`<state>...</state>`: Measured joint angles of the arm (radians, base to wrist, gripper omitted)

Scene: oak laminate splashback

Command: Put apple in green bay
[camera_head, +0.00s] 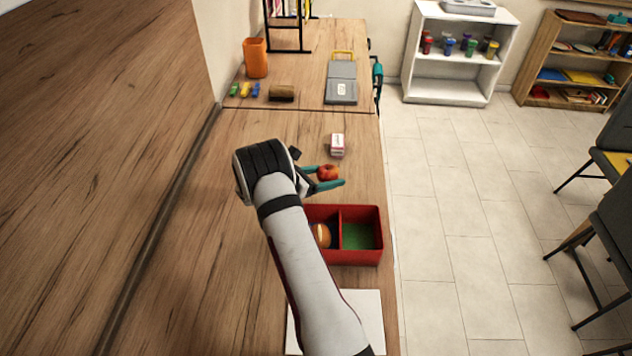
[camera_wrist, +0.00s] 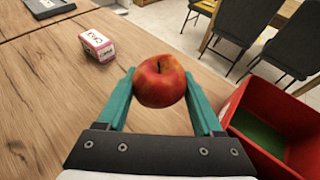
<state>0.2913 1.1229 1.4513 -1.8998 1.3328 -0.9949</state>
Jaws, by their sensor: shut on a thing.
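A red apple (camera_head: 327,172) is held between the teal fingers of my gripper (camera_head: 328,177), beyond the far wall of the red box in the head view. In the wrist view the apple (camera_wrist: 159,81) sits between the fingertips of my gripper (camera_wrist: 160,88), which is shut on it. The red box (camera_head: 380,240) has two compartments. The right one has a green floor, the green bay (camera_head: 358,237), and looks empty. It also shows in the wrist view (camera_wrist: 262,132) to the right of the gripper. The left compartment holds an orange round thing (camera_head: 321,235), partly hidden by my arm.
A small white and pink carton (camera_head: 337,145) stands on the counter beyond the gripper. A white sheet (camera_head: 368,312) lies nearer than the box. An orange cup (camera_head: 256,58), a brown roll (camera_head: 282,93) and a grey clipboard-like item (camera_head: 341,83) are farther back.

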